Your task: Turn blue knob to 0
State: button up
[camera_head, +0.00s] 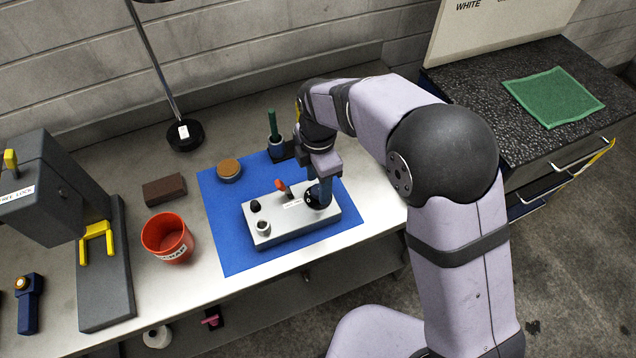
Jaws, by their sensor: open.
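A pale grey control box (280,228) lies on a blue mat (225,250) on the bench. At its right end a blue knob (326,191) stands over a black round dial (311,200). My gripper (323,176) points down at the knob from above, with its jaws open. The gripper and arm partly cover the knob, so I cannot tell whether the jaws touch it. The dial's marks are too small to read. The box also bears a red-orange lever (281,185), a black knob (256,206) and a pale round fitting (263,228).
A green-handled tool (273,125) stands in a dark holder behind the box. A round brown-topped tin (229,170), a brown block (164,190) and a red cup (167,240) are to the left. A dark press (95,270) stands far left. A lamp base (184,135) is at the back.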

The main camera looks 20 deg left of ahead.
jog(key=shift+r+b, duration=0.85)
jog(key=shift+r, duration=2.4)
jog(key=d+f+m, duration=0.2)
jog(key=d+m, duration=1.1)
jog(key=d, duration=0.6)
jog(key=s+d+f+m, duration=0.4)
jog(key=s+d+m, duration=0.6)
jog(key=d+m, duration=0.3)
jog(key=shift+s+d+m, duration=0.2)
jog(key=shift+d+m, duration=0.05)
jog(key=shift+m, duration=0.35)
jog(key=shift+c, duration=0.3)
